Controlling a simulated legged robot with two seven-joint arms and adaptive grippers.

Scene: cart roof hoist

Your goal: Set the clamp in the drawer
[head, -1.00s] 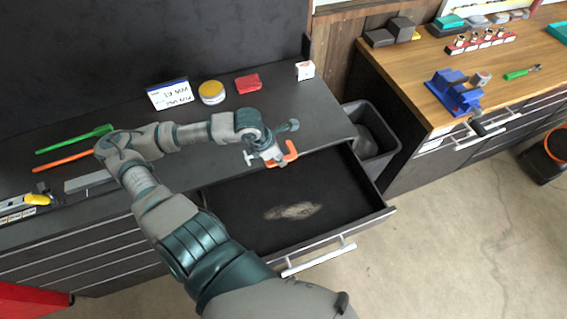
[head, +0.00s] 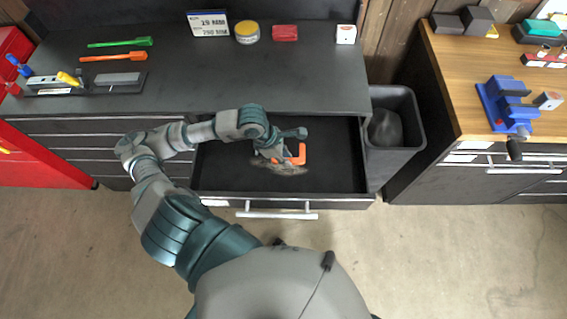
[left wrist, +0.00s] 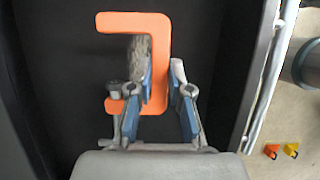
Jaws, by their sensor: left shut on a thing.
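The orange C-shaped clamp (head: 300,155) is in my left gripper (head: 274,150), over the open drawer (head: 340,152). In the left wrist view the clamp (left wrist: 160,45) lies between the fingers of the gripper (left wrist: 163,75), which is shut on its spine. Its open side faces left, and a grey screw end shows at its lower arm. The black drawer floor (left wrist: 60,60) is behind it. I cannot tell whether the clamp touches the floor. A pale worn patch on the floor is partly hidden by the clamp and gripper. My right gripper is not in view.
The dark bench top (head: 200,75) lies behind the drawer, with a yellow tin (head: 247,33), a red block (head: 285,33) and green and orange tools. A dark bin (head: 402,155) stands just right of the drawer. A wooden bench with a blue vise (head: 508,103) is farther right.

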